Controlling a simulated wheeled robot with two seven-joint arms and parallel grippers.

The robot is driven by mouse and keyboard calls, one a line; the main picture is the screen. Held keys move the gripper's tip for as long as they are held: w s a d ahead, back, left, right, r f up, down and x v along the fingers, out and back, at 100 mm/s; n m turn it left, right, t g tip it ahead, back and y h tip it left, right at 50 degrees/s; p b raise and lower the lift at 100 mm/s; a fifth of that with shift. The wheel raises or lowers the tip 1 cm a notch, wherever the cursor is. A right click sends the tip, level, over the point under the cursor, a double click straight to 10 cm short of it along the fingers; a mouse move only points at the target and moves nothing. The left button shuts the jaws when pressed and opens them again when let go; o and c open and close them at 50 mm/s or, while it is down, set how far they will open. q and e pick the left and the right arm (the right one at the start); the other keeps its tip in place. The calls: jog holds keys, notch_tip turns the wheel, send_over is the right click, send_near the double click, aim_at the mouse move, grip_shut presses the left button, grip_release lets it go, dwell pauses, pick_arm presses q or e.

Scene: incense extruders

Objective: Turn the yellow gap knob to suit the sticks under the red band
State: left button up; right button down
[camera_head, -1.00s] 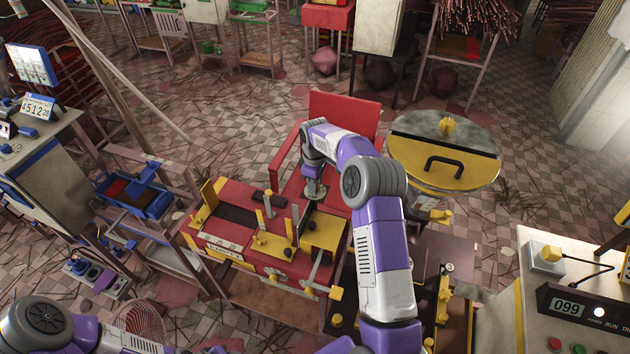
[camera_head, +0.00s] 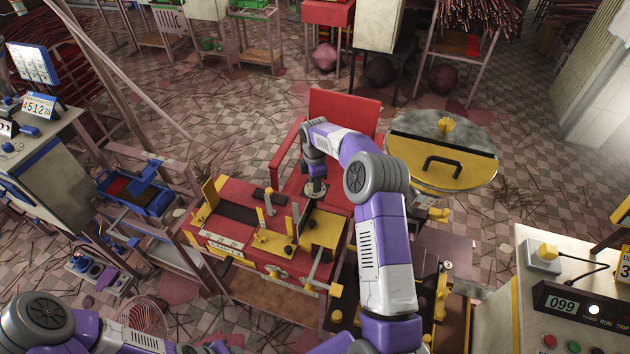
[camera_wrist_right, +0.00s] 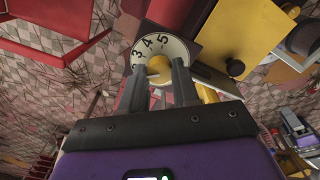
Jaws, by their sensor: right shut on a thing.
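The yellow gap knob (camera_wrist_right: 158,72) shows in the right wrist view, between the fingertips of my right gripper (camera_wrist_right: 160,71). The gripper is shut on it. Behind the knob is a round pale dial (camera_wrist_right: 165,45) with the black numbers 3, 4 and 5 visible; the rest of the dial is hidden by the fingers. In the head view my right gripper (camera_head: 316,190) is over the right part of the red and yellow machine (camera_head: 225,250), and the knob cannot be made out there. My left arm enters at the lower left; its gripper is not visible. I cannot make out sticks under a red band.
A red chair (camera_head: 343,112) stands behind the machine. A control box reading 099 (camera_head: 566,304) is at the lower right. Loose sticks litter the tiled floor.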

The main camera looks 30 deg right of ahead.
dwell(0.4)
jog(key=c, duration=0.8)
grip_release()
notch_tip(320, 180, up, 8)
jog(key=shift+f, duration=0.2)
